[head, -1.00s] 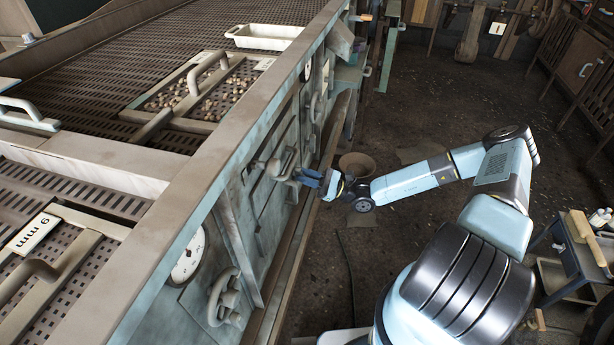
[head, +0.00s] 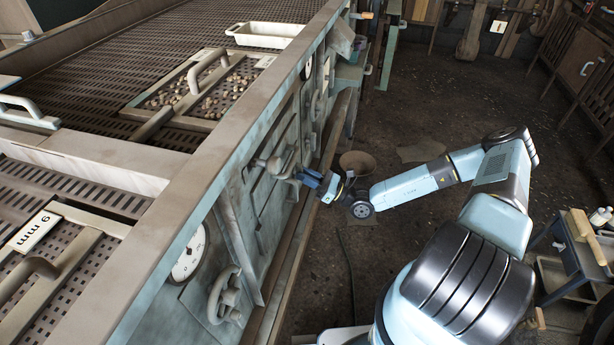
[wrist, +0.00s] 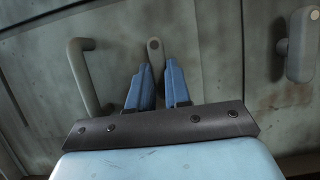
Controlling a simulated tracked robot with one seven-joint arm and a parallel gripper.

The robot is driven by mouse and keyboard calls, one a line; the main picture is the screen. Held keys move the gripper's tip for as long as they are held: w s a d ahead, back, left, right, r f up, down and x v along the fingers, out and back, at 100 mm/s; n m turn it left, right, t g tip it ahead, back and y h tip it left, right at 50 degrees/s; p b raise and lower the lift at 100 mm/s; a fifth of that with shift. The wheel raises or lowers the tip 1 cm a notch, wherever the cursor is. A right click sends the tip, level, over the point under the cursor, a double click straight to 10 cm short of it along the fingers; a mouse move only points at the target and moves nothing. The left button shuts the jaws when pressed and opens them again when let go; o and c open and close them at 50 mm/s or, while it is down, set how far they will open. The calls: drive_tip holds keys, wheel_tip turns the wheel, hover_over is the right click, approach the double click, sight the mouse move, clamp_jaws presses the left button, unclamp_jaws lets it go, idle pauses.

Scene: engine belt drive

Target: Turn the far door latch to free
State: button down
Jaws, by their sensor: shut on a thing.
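The side of the machine holds a door (head: 262,197) with metal fittings. My gripper (head: 308,178) is at this door in the head view, its blue fingers pointing left toward a grey fitting (head: 284,160). In the wrist view my gripper (wrist: 158,88) has its two blue fingers on either side of a narrow grey latch lever (wrist: 154,50) and is shut on it. The lever's rounded top end shows above the fingertips, nearly upright. Its lower part is hidden behind the fingers and the gripper body.
A bar handle (wrist: 82,75) stands left of the fingers in the wrist view, and another grey fitting (wrist: 298,45) at the right. In the head view a gauge (head: 190,253) and a handwheel (head: 224,294) are nearer. A bucket (head: 356,163) stands on the floor behind my wrist.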

drive_tip(key=shift+s+a+f, duration=0.1)
drive_tip(key=c, duration=1.1)
unclamp_jaws()
drive_tip(key=shift+o, duration=0.2)
drive_tip(key=v, duration=1.3)
drive_tip(key=shift+d, duration=0.45)
drive_tip(key=s+d+r+n+g+h, duration=0.2)
drive_tip(key=r+n+g+h, duration=0.3)
drive_tip(key=r, duration=0.4)
drive_tip(key=s+d+r+n+g+h, duration=0.1)
drive_tip(key=s+r+n+g+h, duration=0.15)
drive_tip(key=r+n+h, duration=0.5)
drive_tip(key=s+d+r+n+g+h, duration=0.2)
drive_tip(key=r+n+g, duration=0.25)
drive_tip(key=r, duration=0.55)
drive_tip(key=s+r+n+t+h, duration=0.1)
drive_tip(key=s+r+t+h, duration=0.1)
drive_tip(key=s+r, duration=0.3)
drive_tip(key=s+d+r+n+t+h, duration=0.1)
drive_tip(key=s+r+t, duration=0.3)
drive_tip(key=r, duration=0.6)
drive_tip(key=s+r+n+t+h, duration=0.3)
drive_tip(key=s+r, duration=0.2)
drive_tip(key=r, duration=0.3)
drive_tip(key=shift+s+d+r+t+h, duration=0.2)
drive_tip(key=shift+s+d+t+h, duration=0.1)
drive_tip(key=shift+t+h, duration=0.1)
